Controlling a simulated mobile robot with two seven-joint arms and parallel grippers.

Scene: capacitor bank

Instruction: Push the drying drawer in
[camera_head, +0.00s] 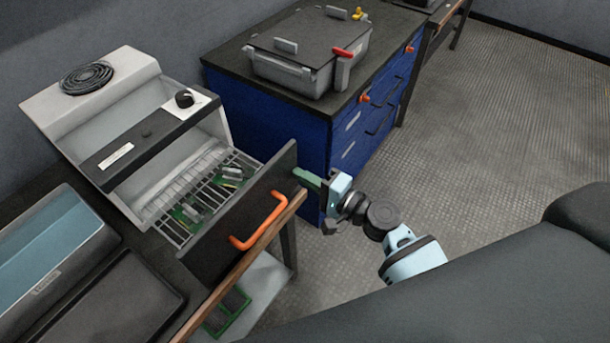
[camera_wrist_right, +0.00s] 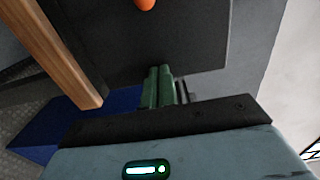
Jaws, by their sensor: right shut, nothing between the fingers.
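The drying drawer (camera_head: 239,223) is pulled out of the white dryer housing (camera_head: 93,104). It has a dark front panel and an orange handle (camera_head: 260,224). Green circuit boards (camera_head: 190,208) lie on its wire rack. My right gripper (camera_head: 298,173) is shut and empty, with its green fingertips at the upper right part of the drawer front. In the right wrist view the fingers (camera_wrist_right: 158,88) point at the dark panel (camera_wrist_right: 160,45), touching or very close; I cannot tell which. The orange handle's end (camera_wrist_right: 146,4) shows at the top edge. My left gripper is not in view.
A blue cabinet (camera_head: 342,140) with a grey case (camera_head: 308,52) on top stands behind the drawer. The wooden bench edge (camera_head: 240,270) runs below the drawer front. A blue-lined tray (camera_head: 50,255) sits at the left. The floor (camera_head: 480,110) at the right is clear.

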